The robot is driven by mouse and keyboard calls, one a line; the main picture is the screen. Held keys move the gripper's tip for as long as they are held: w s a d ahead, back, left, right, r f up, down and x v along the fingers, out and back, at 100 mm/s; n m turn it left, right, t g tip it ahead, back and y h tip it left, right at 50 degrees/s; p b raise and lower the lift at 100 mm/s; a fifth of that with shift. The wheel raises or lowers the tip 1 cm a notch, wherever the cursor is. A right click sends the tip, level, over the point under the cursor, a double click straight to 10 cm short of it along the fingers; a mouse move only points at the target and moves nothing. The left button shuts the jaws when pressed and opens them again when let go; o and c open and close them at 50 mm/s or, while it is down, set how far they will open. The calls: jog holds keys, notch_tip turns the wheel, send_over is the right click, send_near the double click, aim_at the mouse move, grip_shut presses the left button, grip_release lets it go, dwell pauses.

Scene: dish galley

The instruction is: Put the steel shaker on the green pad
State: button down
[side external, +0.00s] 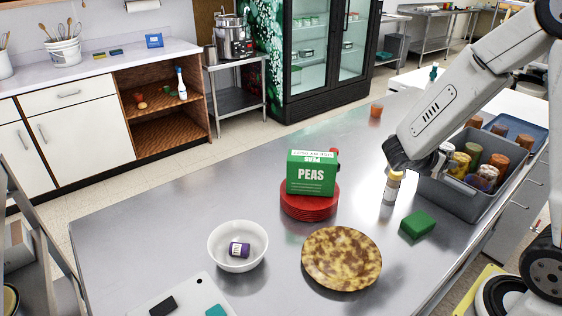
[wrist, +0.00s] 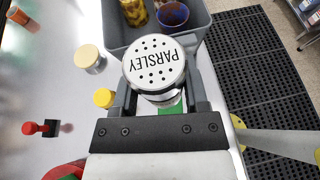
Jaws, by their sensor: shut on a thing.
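My gripper (wrist: 158,98) is shut on a steel shaker (wrist: 153,62), whose white, holed lid reads PARSLEY in the wrist view. The shaker looks upright between the fingers. In the side view my gripper hangs beside the grey bin's near-left corner, and the shaker is hard to make out there. The green pad (side external: 417,224) lies on the steel table in front of the bin, apart from my gripper. A strip of green shows below the shaker between the fingers in the wrist view.
A grey bin (side external: 462,200) holds several jars. A jar with a pale lid (side external: 390,188) stands left of the pad. Nearby are red plates (side external: 309,212) under a green PEAS box (side external: 311,173), a mottled brown plate (side external: 341,281) and a white bowl (side external: 219,260).

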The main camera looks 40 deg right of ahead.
send_over(419, 220)
notch_tip(419, 220, down, 7)
jog(key=shift+r, duration=0.15)
dwell(0.4)
jog(key=shift+f, duration=2.2)
jog(key=shift+f, duration=0.1)
jog(key=shift+f, duration=1.7)
jog(key=shift+f, duration=0.1)
jog(key=shift+c, duration=0.5)
grip_release()
